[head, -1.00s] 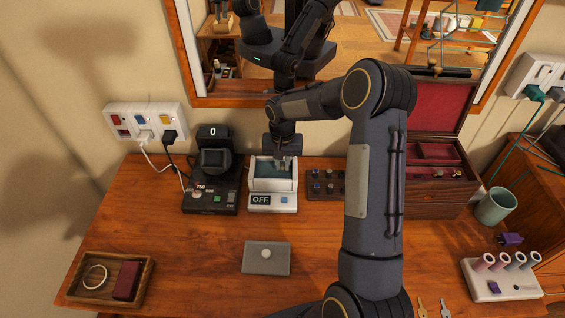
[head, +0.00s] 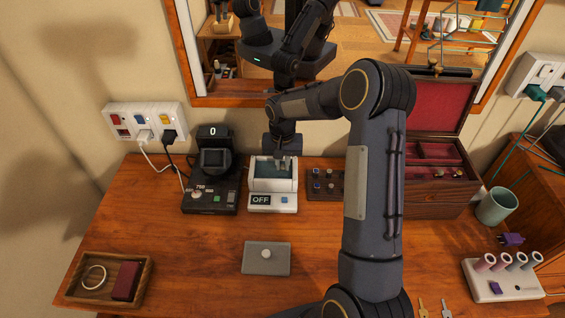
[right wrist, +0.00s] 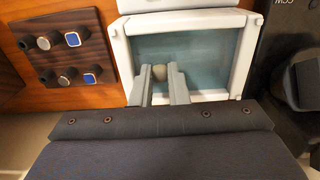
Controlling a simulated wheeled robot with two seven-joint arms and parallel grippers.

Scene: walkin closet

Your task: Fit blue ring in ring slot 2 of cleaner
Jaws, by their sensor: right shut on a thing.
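The cleaner (head: 273,203) is a white open box with a teal basin and an "OFF" label, at the back of the desk. It also shows in the right wrist view (right wrist: 242,62). My right gripper (head: 283,164) points down into the basin. In the right wrist view, its two fingers (right wrist: 164,80) are closed on a small pale, roundish thing (right wrist: 160,72) over the basin. No blue shows on this held thing, and I cannot tell whether it is the blue ring. The ring slots are not distinguishable. My left gripper is not in view.
A dark wooden ring holder (head: 314,196) with blue and grey pieces stands right of the cleaner; it also shows in the right wrist view (right wrist: 62,62). A black device (head: 212,200) stands close on the left. A grey plate (head: 266,266) lies in front. A jewellery box (head: 440,205) stands farther right.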

